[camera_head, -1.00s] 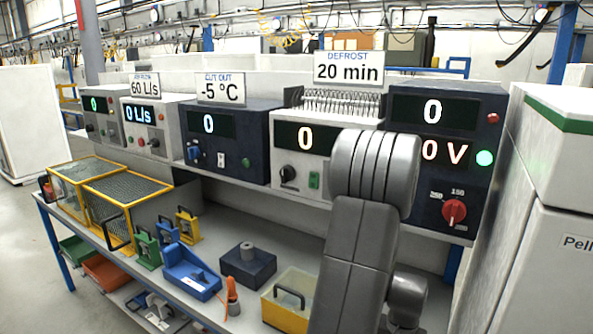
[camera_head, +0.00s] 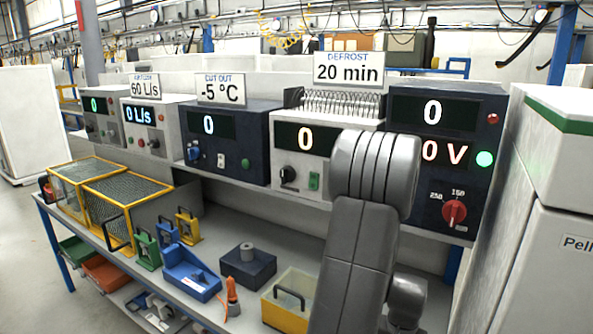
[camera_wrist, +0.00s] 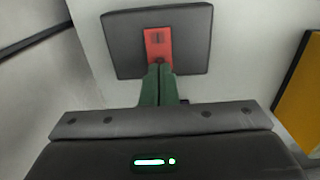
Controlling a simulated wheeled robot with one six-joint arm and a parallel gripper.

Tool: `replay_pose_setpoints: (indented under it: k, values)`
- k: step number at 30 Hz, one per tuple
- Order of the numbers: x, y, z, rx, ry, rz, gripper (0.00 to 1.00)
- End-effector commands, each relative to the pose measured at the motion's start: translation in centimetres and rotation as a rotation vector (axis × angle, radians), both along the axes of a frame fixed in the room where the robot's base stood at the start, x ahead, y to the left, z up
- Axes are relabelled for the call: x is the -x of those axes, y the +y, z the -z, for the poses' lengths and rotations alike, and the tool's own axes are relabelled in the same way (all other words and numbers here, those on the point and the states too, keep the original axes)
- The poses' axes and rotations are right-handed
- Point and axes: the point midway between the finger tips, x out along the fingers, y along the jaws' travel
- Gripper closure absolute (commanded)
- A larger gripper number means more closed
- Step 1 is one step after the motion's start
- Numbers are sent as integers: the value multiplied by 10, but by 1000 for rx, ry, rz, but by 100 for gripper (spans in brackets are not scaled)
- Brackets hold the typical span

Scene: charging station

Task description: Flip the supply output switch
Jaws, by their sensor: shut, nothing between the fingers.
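In the wrist view, a red rocker switch (camera_wrist: 158,44) sits upright on a dark grey square plate (camera_wrist: 195,40) on a pale surface. My gripper (camera_wrist: 159,69) has green fingers that are shut together and empty. Their tips overlap the lower end of the red switch in the picture; I cannot tell whether they touch it. In the head view my grey arm covers part of the bench, and neither my gripper nor this switch can be made out there.
A dark unit with a red dial (camera_head: 454,212) and a "0 V" display stands right of my arm. A white cabinet (camera_head: 548,200) is at far right. A yellow-framed box (camera_head: 285,318) and a blue tray (camera_head: 190,272) lie on the bench. A yellow panel (camera_wrist: 300,95) edges the wrist view.

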Motion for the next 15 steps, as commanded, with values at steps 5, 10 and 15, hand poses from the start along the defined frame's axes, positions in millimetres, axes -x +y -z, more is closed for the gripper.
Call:
replay_pose_setpoints:
  k: [5, 10, 15]
  values:
    - [0, 0, 0, 0, 0, 0, 100]
    - [0, 0, 1, 0, 0, 0, 100]
    - [0, 0, 4, 0, 0, 0, 100]
